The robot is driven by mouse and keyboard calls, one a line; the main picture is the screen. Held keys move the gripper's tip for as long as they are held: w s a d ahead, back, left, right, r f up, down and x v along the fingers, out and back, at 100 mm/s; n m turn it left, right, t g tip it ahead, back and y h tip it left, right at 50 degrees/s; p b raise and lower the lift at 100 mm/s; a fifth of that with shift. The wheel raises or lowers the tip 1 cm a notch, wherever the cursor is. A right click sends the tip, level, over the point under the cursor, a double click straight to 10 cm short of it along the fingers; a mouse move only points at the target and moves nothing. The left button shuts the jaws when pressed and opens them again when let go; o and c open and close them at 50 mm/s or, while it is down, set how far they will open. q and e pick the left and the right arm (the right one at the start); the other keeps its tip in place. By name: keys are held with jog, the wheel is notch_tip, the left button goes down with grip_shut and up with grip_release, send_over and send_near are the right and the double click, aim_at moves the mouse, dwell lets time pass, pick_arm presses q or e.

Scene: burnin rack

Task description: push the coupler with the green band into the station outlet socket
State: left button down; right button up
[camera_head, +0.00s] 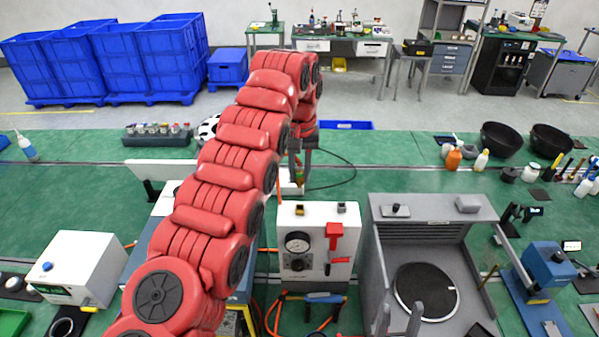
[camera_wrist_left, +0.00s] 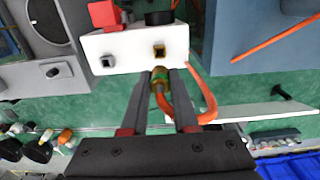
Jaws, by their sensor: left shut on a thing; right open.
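The white station box (camera_head: 314,262) has a gauge and red levers. On its far side a brass-rimmed square socket (camera_wrist_left: 159,50) and a dark socket (camera_wrist_left: 108,62) show in the left wrist view. My left gripper (camera_head: 298,178) is beyond the station in the head view. It is shut on the coupler with the green band (camera_wrist_left: 160,76), between the fingertips. The coupler's tip is close to the station, in line with the brass-rimmed socket; I cannot tell whether they touch. An orange hose (camera_wrist_left: 206,105) loops from the coupler. My right gripper (camera_head: 399,318) is open and empty.
A grey open-fronted unit with a round dark plate (camera_head: 425,290) stands right of the station. A white box (camera_head: 80,268) is on the left. Orange hose and a blue-handled tool (camera_head: 312,297) lie before the station. Black bowls (camera_head: 502,139) and bottles stand at the back right.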

pick_arm(q)
jog(key=shift+s+d+f+b, duration=0.1)
jog(key=shift+f+b, duration=0.45)
jog(key=shift+f, duration=0.1)
notch_tip(320, 180, down, 4)
jog(key=b, duration=0.3)
jog(key=shift+r, duration=0.2)
jog(key=shift+f+b, duration=0.4)
jog(key=shift+b, duration=0.25)
jog(key=shift+f+b, duration=1.3)
jog(key=shift+b, duration=0.1)
jog(key=c, duration=0.6)
grip_release()
